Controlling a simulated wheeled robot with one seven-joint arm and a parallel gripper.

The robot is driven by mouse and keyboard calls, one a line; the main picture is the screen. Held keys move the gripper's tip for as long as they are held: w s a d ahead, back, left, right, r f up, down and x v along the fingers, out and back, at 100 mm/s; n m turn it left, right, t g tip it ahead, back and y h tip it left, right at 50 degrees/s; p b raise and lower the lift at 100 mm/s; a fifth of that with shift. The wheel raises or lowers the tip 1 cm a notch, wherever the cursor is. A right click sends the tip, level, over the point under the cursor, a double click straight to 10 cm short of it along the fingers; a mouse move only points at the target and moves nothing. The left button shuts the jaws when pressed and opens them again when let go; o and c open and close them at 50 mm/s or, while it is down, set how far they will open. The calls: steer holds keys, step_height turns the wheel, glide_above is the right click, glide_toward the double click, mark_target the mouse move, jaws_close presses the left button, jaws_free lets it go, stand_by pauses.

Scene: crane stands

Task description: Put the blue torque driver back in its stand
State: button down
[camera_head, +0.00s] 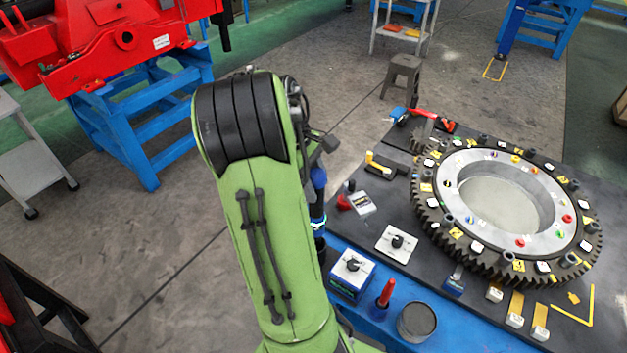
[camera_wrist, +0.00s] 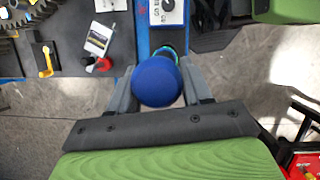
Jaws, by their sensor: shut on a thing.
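The blue torque driver shows in the wrist view as a round blue handle end (camera_wrist: 157,83), seen end-on. My gripper (camera_wrist: 156,88) has one finger on each side of it and is shut on it. In the head view a strip of the blue driver (camera_head: 318,181) shows just right of my green arm, which hides my gripper. A teal-green ring (camera_wrist: 166,50) shows just past the handle in the wrist view, over the blue table edge. I cannot tell whether it belongs to the driver or its stand. The handle hides the driver's lower part.
A large gear ring (camera_head: 432,214) fills the right of the dark-topped table. A white-topped box with a black knob (camera_head: 352,268), an upright red-handled tool (camera_head: 386,292) and a dark cup (camera_head: 416,321) stand along its front edge. Grey floor (camera_head: 150,250) lies left.

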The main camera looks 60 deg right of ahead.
steer(key=shift+f+b, duration=3.2)
steer(key=shift+f, duration=1.5)
steer(key=shift+c, duration=2.1)
jaws_free()
steer(key=shift+r, duration=0.15)
steer(key=p+v, duration=0.5)
step_height(320, 180, up, 15)
steer(key=p, duration=0.5)
glide_above(313, 208)
steer(key=w+d, duration=0.2)
steer(key=w, duration=0.6)
steer(key=shift+s+a, duration=0.1)
steer(key=shift+a, duration=0.15)
